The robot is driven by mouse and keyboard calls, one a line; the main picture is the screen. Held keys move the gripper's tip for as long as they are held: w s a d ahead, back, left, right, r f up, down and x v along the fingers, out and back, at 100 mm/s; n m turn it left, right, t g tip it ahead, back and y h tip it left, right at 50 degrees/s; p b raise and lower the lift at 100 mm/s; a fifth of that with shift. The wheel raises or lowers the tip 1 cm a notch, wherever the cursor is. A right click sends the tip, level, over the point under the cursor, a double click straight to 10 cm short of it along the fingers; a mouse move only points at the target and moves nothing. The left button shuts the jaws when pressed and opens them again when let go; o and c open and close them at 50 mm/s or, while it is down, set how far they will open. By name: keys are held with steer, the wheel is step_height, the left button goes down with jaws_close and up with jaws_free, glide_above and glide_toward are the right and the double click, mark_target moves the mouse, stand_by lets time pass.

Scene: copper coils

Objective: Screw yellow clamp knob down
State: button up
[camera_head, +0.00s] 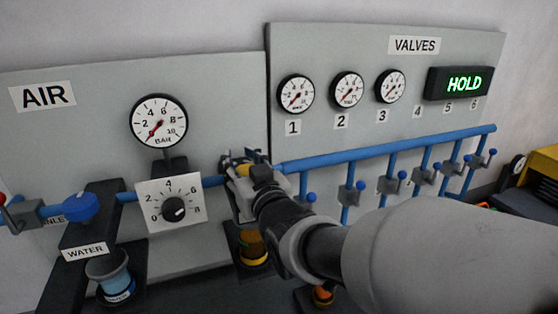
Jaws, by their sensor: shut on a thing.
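My gripper (243,164) is at the blue air pipe, right of the knob dial plate and in front of the seam between the two grey panels. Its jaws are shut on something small. Yellow shows between and beside the fingers, which fits the yellow clamp knob (243,170), but the fingers and wrist hide most of it. I cannot see how far down the knob sits. A bowl with amber contents and a yellow base (253,250) hangs below the gripper, partly behind my arm.
The AIR panel has a round gauge (158,121), a dial plate (171,203) and a blue knob (81,207) over a WATER cup (114,276). Right, a blue pipe (390,148) carries several small valves close to my arm. A HOLD display (464,83) is lit green.

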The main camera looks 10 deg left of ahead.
steer(key=m+t+h+p, duration=0.1)
steer(key=m+h, duration=0.1)
steer(key=d+m+t+h+p, duration=0.1)
steer(key=h, duration=0.2)
steer(key=shift+w+f+m, duration=0.15)
steer(key=shift+f+m, duration=0.05)
steer(key=shift+m, duration=0.2)
steer(key=m+h+p, duration=0.1)
steer(key=h+p, duration=0.1)
steer(key=h, duration=0.1)
steer(key=d+m+t+h+p, duration=0.1)
steer(key=m+h+p, duration=0.1)
steer(key=h, duration=0.1)
steer(key=shift+w+d+r+m+p, duration=0.15)
steer(key=shift+m+p, duration=0.15)
steer(key=shift+p, duration=0.05)
steer(key=m+h+p, duration=0.1)
steer(key=h, duration=0.1)
steer(key=d+m+h+p, duration=0.1)
steer(key=m+h+p, duration=0.1)
steer(key=m+g+h+p, duration=0.1)
steer(key=h+p, duration=0.1)
steer(key=shift+d+h, duration=0.3)
steer(key=shift+d, duration=0.05)
steer(key=m+g+h+p, duration=0.2)
steer(key=h, duration=0.1)
steer(key=s+d+m+g+h+p, duration=0.1)
steer(key=m+h, duration=0.1)
steer(key=shift+d+p, duration=0.1)
steer(key=shift+p, duration=0.25)
